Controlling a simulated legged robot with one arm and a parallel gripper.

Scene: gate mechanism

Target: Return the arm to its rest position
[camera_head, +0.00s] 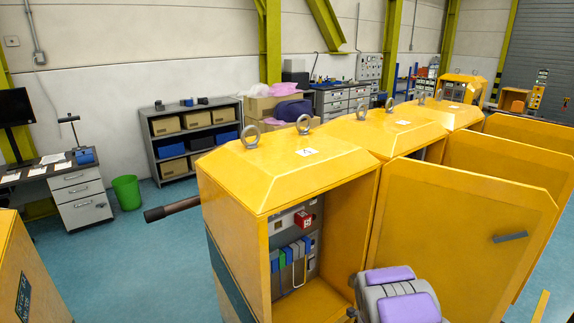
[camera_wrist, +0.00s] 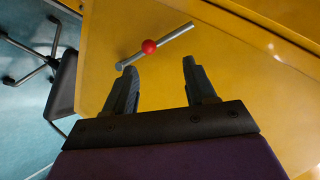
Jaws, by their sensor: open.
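My gripper (camera_wrist: 159,68) is open and empty in the wrist view, its two dark fingers spread apart. Past the fingertips is a yellow panel (camera_wrist: 225,60) with a grey bar (camera_wrist: 172,37) carrying a red ball (camera_wrist: 149,46). The bar lies beyond the fingers, not between them. In the head view, part of my arm with purple pads shows at the bottom, in front of the open yellow cabinet (camera_head: 275,190). My gripper's fingers cannot be made out there.
The open cabinet holds a red block (camera_head: 303,219) and blue and green levers (camera_head: 290,258). An open yellow door (camera_head: 455,240) with a grey handle (camera_head: 510,237) stands at right. More yellow cabinets line up behind. A chair (camera_wrist: 62,85) is at left in the wrist view.

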